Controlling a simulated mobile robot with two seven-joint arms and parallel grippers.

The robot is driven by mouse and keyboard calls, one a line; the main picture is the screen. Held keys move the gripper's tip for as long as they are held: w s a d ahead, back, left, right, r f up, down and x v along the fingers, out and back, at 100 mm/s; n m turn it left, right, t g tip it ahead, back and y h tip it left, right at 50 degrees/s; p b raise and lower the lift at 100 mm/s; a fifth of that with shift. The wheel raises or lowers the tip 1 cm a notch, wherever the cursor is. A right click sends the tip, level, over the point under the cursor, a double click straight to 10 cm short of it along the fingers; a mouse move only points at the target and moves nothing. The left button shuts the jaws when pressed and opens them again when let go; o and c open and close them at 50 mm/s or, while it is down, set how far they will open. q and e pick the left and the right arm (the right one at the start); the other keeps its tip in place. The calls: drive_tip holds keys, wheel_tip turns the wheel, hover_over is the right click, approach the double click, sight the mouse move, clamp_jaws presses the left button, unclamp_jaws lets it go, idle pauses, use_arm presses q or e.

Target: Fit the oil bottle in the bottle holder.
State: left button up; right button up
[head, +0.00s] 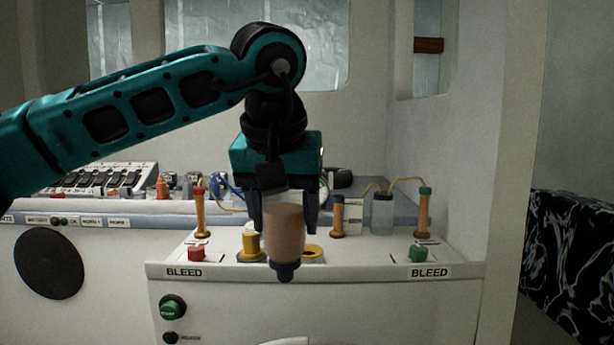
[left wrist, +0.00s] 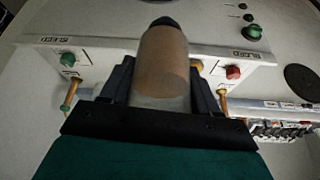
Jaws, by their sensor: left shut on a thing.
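The oil bottle (head: 284,232), light brown with a dark cap, hangs cap down in my left gripper (head: 285,212). The gripper is shut on its upper part, in front of the console's front edge. In the left wrist view the bottle (left wrist: 163,62) sits between the two dark fingers (left wrist: 160,85). Behind the bottle on the console top are a yellow ring (head: 313,250) and a yellow spool-like piece (head: 249,244). The bottle partly hides the area between them. I cannot tell for certain which is the bottle holder. My right gripper is not in view.
The white console (head: 390,267) carries a red knob (head: 196,253) and a green knob (head: 416,253) by the BLEED labels. Upright orange handles (head: 423,213), a clear jar (head: 382,217) with thin tubes and a switch panel (head: 100,180) stand behind. The space before the console front looks clear.

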use_arm(q)
drive_tip(key=s+a+f, duration=0.2)
drive_tip(key=a+f, duration=0.3)
drive_tip(key=f, duration=0.4)
drive_tip(key=s+a+f, duration=0.3)
drive_tip(key=a+f, duration=0.3)
drive_tip(key=f, duration=0.3)
drive_tip(key=s+a+f+n, duration=0.1)
drive_tip(key=s+a+f, duration=0.2)
drive_tip(key=f, duration=0.6)
drive_tip(key=shift+a+f+y, duration=0.15)
drive_tip(key=shift+a+y, duration=0.15)
drive_tip(key=shift+a, duration=0.85)
